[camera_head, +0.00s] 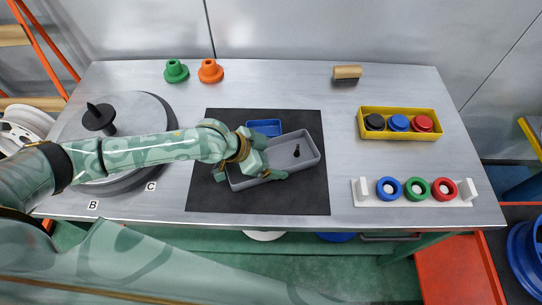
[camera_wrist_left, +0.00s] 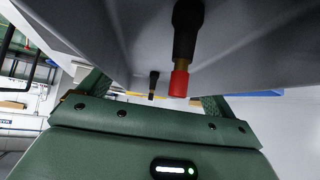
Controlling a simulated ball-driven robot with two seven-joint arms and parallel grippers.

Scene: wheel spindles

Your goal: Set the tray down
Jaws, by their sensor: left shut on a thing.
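A grey open tray (camera_head: 305,164) is over the black mat at the middle of the table. A small dark upright piece (camera_head: 297,152) shows in it. My left gripper (camera_head: 254,172) is shut on the tray at its left part, and the hand hides that part. The head view does not show clearly whether the tray touches the mat. In the left wrist view a grey surface (camera_wrist_left: 110,40) fills the top, with a black piece with a red tip (camera_wrist_left: 180,82) and a smaller dark piece (camera_wrist_left: 153,84) beside it. My right gripper is not in view.
A blue bin (camera_head: 265,127) is just behind the tray. The black mat (camera_head: 280,200) is bare in front. A yellow tray (camera_head: 400,110) and a white holder with coloured rings (camera_head: 450,203) stand right. Green (camera_head: 175,71) and orange (camera_head: 210,71) pieces stand at the back.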

